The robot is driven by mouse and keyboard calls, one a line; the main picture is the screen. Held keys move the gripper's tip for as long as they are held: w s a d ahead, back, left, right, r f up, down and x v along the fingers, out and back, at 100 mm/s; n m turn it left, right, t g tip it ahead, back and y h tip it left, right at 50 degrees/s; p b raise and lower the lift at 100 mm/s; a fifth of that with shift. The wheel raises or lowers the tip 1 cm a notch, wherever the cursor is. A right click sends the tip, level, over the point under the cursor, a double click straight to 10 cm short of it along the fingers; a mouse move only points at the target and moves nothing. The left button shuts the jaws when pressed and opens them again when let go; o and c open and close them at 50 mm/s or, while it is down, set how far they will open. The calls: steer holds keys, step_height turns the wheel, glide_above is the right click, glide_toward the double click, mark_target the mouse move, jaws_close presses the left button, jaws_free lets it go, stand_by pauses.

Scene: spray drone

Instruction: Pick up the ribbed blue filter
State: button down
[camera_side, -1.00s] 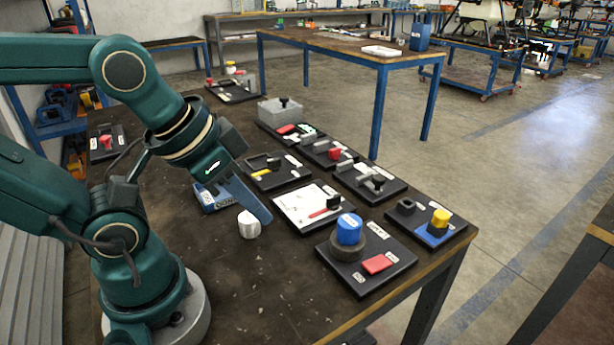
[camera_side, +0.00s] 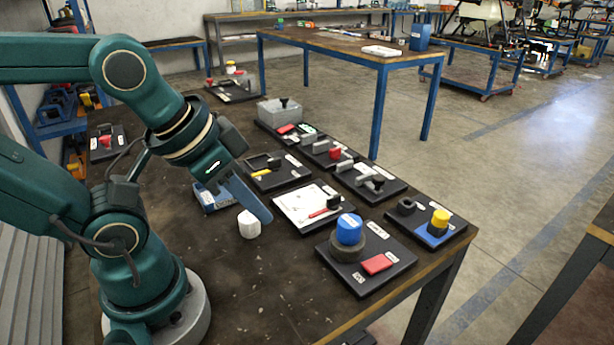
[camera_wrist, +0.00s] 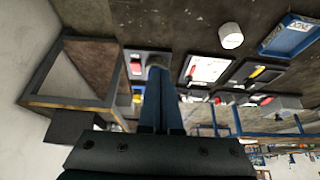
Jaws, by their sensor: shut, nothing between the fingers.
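A blue cylinder with a white label (camera_side: 349,229), the one that fits the blue filter, stands upright in a dark ring on a black board (camera_side: 341,276) near the table's front right. Its ribs are too small to make out. My gripper (camera_side: 266,219) is shut and empty, its blue fingers angled down toward the right. It is left of the cylinder and apart from it. In the wrist view my gripper (camera_wrist: 158,72) covers part of that board, and the blue cylinder is mostly or wholly hidden behind the fingers.
A white piece (camera_side: 249,224) stands just below my fingers, with a blue tray (camera_side: 212,197) behind it. A yellow knob (camera_side: 440,218) stands to the right. The table's front left is clear.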

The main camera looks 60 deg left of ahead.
stand_by(0.4)
steer(key=shift+c, duration=1.1)
jaws_free()
